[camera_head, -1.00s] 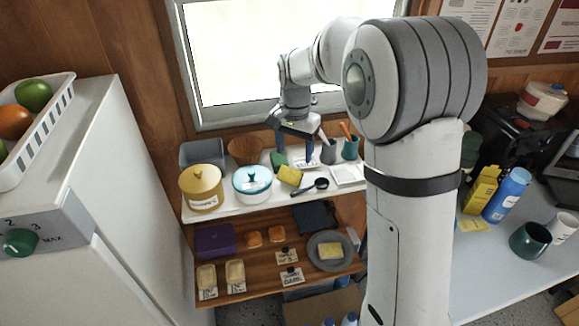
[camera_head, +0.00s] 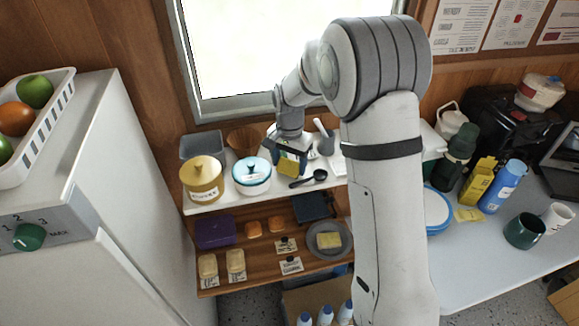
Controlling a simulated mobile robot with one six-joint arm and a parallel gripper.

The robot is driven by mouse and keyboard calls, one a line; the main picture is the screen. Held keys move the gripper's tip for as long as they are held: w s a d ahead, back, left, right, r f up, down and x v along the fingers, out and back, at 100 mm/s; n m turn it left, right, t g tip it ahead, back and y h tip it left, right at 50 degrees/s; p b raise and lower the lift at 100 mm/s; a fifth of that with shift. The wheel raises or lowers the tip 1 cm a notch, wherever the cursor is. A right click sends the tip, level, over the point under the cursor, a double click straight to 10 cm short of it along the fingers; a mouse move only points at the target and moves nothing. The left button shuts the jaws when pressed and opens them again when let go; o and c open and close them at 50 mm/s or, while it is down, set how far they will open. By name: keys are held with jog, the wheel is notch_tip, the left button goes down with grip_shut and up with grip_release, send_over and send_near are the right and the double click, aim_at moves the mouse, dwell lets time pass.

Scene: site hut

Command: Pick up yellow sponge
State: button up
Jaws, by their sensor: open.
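The yellow sponge (camera_head: 288,167) is on the white top shelf, right of the white pot with the teal lid. My gripper (camera_head: 291,164) is low over the shelf with its dark fingers around or just beside the sponge. The jaws are open. The far side of the sponge is hidden behind the fingers, and I cannot tell whether they touch it. Another yellow, sponge-like block (camera_head: 329,240) lies on a grey plate on the lower wooden shelf.
A yellow canister (camera_head: 202,180), the white pot (camera_head: 251,176) and a black scoop (camera_head: 309,179) stand close on the top shelf. A grey cup (camera_head: 326,144) is just right of my gripper. The window is behind, and a white cabinet (camera_head: 120,180) is at left.

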jog(key=shift+c, duration=0.5)
jog(key=c, duration=0.6)
notch_tip(320, 180, up, 10)
jog(key=shift+r+b, duration=0.1)
jog(key=shift+b, duration=0.5)
